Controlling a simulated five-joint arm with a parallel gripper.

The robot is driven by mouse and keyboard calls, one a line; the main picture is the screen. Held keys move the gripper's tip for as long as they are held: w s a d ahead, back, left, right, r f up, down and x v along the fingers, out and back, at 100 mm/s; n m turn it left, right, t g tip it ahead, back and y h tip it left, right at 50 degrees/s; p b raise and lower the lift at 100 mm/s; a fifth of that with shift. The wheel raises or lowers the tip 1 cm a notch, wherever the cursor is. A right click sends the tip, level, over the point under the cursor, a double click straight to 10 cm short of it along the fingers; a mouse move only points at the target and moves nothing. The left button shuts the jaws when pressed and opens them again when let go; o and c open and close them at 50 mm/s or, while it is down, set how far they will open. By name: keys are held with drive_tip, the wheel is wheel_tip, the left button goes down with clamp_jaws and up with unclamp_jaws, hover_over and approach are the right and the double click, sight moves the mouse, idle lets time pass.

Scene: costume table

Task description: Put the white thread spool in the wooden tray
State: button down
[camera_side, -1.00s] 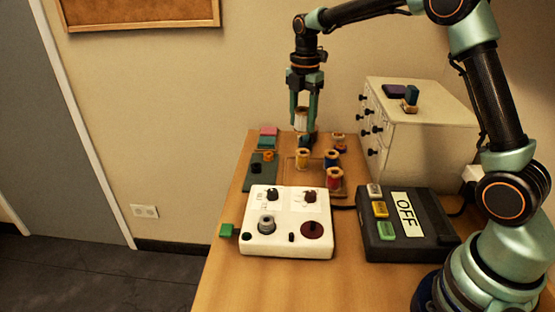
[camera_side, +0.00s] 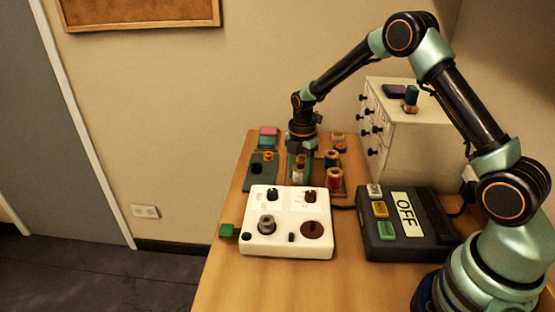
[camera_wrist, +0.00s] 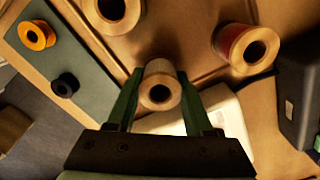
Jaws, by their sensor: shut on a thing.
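The white thread spool (camera_wrist: 160,86) stands between the two fingers of my gripper (camera_wrist: 160,98) in the wrist view, its round end and dark hole facing the camera. In the side view the spool (camera_side: 298,174) shows low at the fingertips of my gripper (camera_side: 299,168), partly covered. The wooden tray (camera_wrist: 185,35) lies under it and around it, with the spool near one tray edge. I cannot tell whether the spool touches the tray floor.
A white control box (camera_side: 285,225) stands in front, with a black OFF box (camera_side: 405,225) and white drawers (camera_side: 415,130) to the right.

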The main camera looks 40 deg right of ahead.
drive_tip(key=shift+f, duration=0.3)
drive_tip(key=shift+c, duration=1.5)
unclamp_jaws()
drive_tip(key=s+a+r+m+t, duration=0.1)
drive_tip(key=s+r+m, duration=0.1)
drive_tip(key=r, duration=0.7)
drive_tip(key=s+r+m, duration=0.1)
drive_tip(key=r+m, duration=0.1)
drive_tip(key=r, duration=0.7)
drive_tip(key=s+a+r+m+t, duration=0.2)
drive_tip(key=s+r+m, duration=0.1)
drive_tip(key=s+m, duration=0.5)
drive_tip(key=s+a+r+m+t, duration=0.2)
drive_tip(key=s+m, duration=0.5)
drive_tip(key=s, duration=0.1)
drive_tip(key=shift+s+r+m+t, duration=0.25)
drive_tip(key=shift+r+m+t, duration=0.05)
drive_tip(key=shift+r+m, duration=0.1)
